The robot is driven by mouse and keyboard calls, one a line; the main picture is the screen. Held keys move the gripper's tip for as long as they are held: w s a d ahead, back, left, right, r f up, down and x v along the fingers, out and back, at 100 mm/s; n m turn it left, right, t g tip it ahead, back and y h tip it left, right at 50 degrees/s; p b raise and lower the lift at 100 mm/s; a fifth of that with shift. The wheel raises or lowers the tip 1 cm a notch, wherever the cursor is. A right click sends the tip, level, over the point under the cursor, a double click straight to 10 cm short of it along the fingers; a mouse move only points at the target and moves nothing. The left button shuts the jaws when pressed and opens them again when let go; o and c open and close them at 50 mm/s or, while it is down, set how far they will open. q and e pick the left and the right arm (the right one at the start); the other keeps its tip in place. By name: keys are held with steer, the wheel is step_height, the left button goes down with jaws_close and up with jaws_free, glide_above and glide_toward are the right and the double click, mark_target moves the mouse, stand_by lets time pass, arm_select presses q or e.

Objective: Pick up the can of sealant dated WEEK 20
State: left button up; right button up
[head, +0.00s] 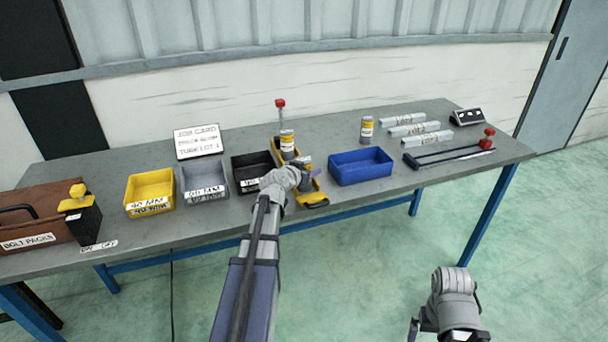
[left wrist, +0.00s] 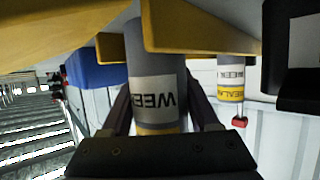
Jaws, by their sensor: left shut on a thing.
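My left gripper (head: 302,178) is at the front of a yellow carrier (head: 316,199) on the bench. In the left wrist view it is shut on a grey can with a white label and yellow band (left wrist: 155,90). The label reads "WEE…"; its number is hidden. The held can shows only partly in the head view (head: 306,160). A second can (head: 287,143) stands behind it at the carrier. A third can (head: 366,130) stands behind the blue bin. Their week numbers are too small to read. My right gripper (head: 447,325) is low at the right, away from the bench, its fingers unclear.
Yellow (head: 150,190), grey (head: 203,182), black (head: 252,170) and blue (head: 360,166) bins line the bench. A job card (head: 198,140) stands behind. White labelled bars (head: 408,130) and a red-knobbed tool (head: 450,157) lie right. A brown case (head: 35,225) sits left.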

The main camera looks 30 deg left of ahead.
arm_select(q)
jaws_close()
steer(key=shift+r, duration=0.15)
stand_by(0.4)
